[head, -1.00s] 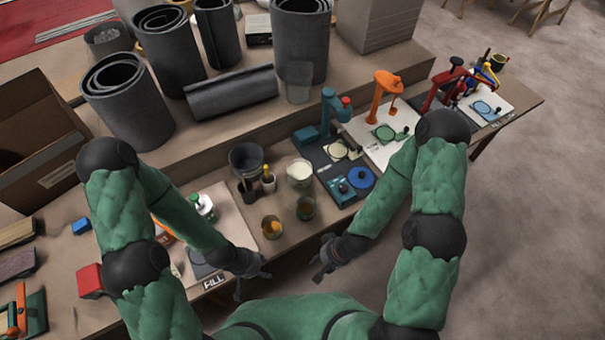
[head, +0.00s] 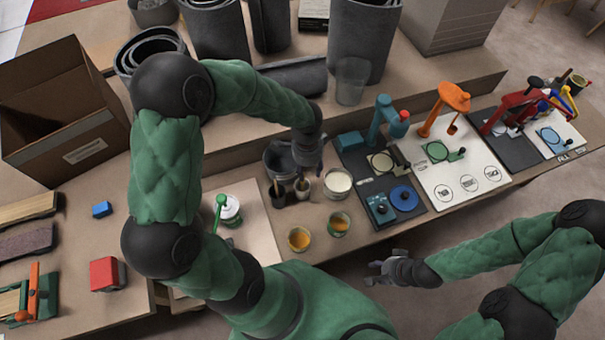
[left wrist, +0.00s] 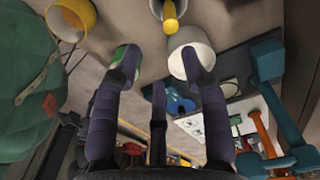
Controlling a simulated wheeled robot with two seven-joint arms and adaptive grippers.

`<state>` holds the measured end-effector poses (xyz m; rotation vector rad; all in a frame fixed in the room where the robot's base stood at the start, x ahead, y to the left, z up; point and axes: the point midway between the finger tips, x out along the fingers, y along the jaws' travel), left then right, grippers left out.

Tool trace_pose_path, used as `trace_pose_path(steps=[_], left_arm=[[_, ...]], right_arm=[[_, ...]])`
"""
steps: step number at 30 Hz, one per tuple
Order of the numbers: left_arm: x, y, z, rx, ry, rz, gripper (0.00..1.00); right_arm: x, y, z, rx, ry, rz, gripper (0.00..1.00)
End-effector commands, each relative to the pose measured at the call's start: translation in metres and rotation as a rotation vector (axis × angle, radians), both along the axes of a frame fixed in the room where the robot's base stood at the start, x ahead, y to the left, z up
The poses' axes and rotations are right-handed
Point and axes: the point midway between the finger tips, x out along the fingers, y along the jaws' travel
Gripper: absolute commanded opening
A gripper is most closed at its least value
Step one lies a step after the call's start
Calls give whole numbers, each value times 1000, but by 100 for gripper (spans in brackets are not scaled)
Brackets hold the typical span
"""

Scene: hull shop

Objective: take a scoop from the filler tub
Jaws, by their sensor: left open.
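I cannot tell whether this or the clear cup of white material (head: 338,184) is the filler tub. The cup of white material also shows in the left wrist view (left wrist: 190,55). My right gripper (head: 374,273) is open and empty, off the bench's front edge.
Two cups with orange contents (head: 299,239) (head: 339,224) stand near the front edge. A dark pot (head: 277,158) and a black cup (head: 278,194) are close to my left gripper. Boards with a teal stand (head: 379,118) and an orange stand (head: 444,104) lie to the right.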

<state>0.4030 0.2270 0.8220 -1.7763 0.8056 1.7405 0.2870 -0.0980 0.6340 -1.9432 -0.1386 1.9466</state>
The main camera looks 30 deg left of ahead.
Motion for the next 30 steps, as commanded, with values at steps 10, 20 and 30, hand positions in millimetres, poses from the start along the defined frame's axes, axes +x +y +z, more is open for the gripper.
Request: trace_pose_path(steps=[10,20,30], left_arm=[[1,18,5,56,-1,-56,44],[1,18,-39,54,-2,-53,44],[-4,18,-68,55,-3,-53,44]], right_arm=[[0,0,-8,0,0,-1,40],[0,0,-25,0,0,-1,40],[0,0,-44,0,0,-1,40]])
